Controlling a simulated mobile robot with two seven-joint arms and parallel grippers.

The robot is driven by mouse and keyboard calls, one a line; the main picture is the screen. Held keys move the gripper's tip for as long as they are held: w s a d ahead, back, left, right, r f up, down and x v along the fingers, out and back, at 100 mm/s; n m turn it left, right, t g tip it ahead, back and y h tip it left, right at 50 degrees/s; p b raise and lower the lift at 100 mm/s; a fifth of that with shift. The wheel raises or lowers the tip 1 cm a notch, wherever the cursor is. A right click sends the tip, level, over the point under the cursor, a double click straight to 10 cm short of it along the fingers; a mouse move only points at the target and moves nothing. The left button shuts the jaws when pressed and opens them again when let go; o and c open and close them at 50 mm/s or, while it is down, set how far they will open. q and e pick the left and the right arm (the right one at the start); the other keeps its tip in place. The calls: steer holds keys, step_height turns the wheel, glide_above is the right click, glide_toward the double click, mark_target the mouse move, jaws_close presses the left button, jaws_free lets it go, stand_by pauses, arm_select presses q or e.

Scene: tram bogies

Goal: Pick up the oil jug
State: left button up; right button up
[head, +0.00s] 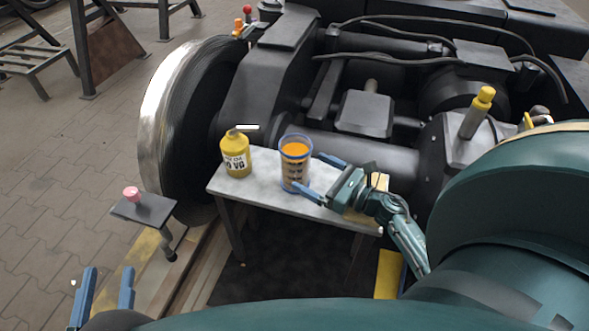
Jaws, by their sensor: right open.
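A clear jug (295,165) with a blue rim and orange liquid inside stands upright on a small grey-white table. My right gripper (319,176) is open just to the right of the jug, its blue fingers pointing towards it. One finger is near the jug's upper right side and the other near its lower right side. I cannot tell whether either finger touches it. My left gripper (105,291) is open and empty at the lower left, away from the table.
A yellow bottle (236,155) with dark print stands left of the jug on the table (264,188). A large wheel (180,125) and dark bogie frame (350,140) rise behind. A small stand with a pink knob (131,193) is at left. A yellow-topped post (477,112) stands at right.

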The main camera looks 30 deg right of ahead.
mark_target(293, 161)
steer(key=x, duration=0.6)
steer(key=shift+w+a+b, duration=0.2)
steer(key=shift+w+b, duration=0.1)
steer(key=shift+w, duration=0.05)
steer(key=c, duration=1)
steer(key=shift+c, duration=0.7)
steer(key=shift+r, duration=0.2)
